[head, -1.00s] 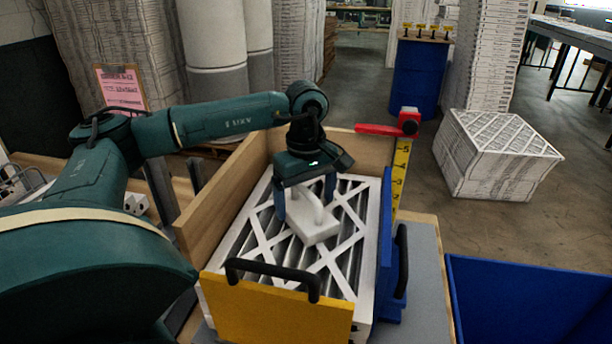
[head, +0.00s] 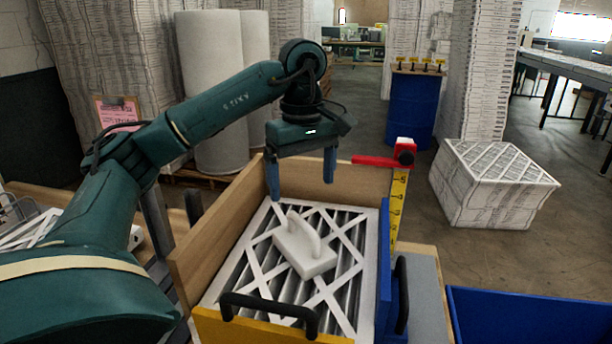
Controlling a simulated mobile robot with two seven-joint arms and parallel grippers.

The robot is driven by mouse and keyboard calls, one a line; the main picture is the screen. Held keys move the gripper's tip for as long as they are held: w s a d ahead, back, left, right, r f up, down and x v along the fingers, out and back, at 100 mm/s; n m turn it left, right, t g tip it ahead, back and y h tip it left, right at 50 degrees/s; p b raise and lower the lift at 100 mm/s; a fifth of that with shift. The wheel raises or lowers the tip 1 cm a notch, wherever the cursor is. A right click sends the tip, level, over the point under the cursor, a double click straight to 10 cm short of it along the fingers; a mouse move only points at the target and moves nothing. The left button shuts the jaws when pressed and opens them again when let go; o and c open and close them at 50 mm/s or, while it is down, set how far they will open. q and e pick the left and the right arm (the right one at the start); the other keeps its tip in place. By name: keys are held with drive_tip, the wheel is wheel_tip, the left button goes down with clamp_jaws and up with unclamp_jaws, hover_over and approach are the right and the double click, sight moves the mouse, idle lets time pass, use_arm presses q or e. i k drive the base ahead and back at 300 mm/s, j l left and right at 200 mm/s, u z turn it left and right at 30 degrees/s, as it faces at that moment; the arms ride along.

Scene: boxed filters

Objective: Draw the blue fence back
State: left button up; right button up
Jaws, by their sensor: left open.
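The blue fence (head: 385,262) stands upright along the right side of the wooden box, against the filters. A black handle (head: 402,294) is on its outer right side. My left gripper (head: 301,190) is open and empty, fingers pointing down, above the far part of the box. It is apart from the fence, up and to its left. A pleated filter with a white lattice (head: 246,262) lies in the box. A white block with a handle (head: 304,248) rests on top of it. My right gripper is not in view.
A yellow front panel (head: 250,328) with a black handle closes the near side. A yellow scale with a red pointer (head: 385,160) stands at the back right corner. A blue bin (head: 530,312) is at the lower right. A wrapped filter stack (head: 494,185) stands on the floor.

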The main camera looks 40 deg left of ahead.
sight(392, 282)
drive_tip(key=k, duration=1)
